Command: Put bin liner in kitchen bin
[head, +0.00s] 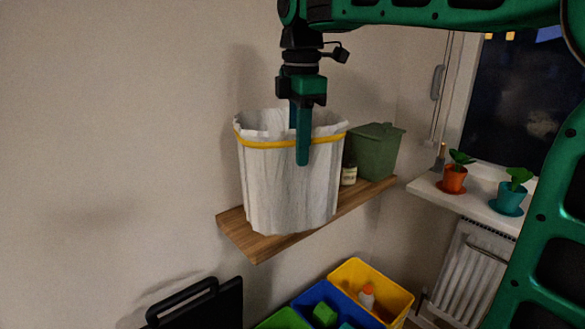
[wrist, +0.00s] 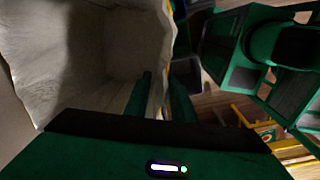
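The bin liner (head: 285,190) is a tall, pleated, off-white liner with a yellow band around its upper part. It is upright and open at the top, at the wooden shelf. The wrist view looks down into its mouth (wrist: 120,40). My gripper (head: 301,150) points down at its near rim, one finger inside the wall and one outside. In the wrist view the fingers (wrist: 161,85) stand apart with the liner's wall between them; I see no clear grip on it. I cannot tell whether a bin is inside the liner, as its walls hide this.
A green lidded container (head: 373,152) and a small pale jar (head: 349,176) stand on the wooden shelf (head: 258,245) at the right. Potted plants (head: 454,179) stand on the windowsill. Coloured crates (head: 385,290) and a black object with a handle (head: 200,305) are below.

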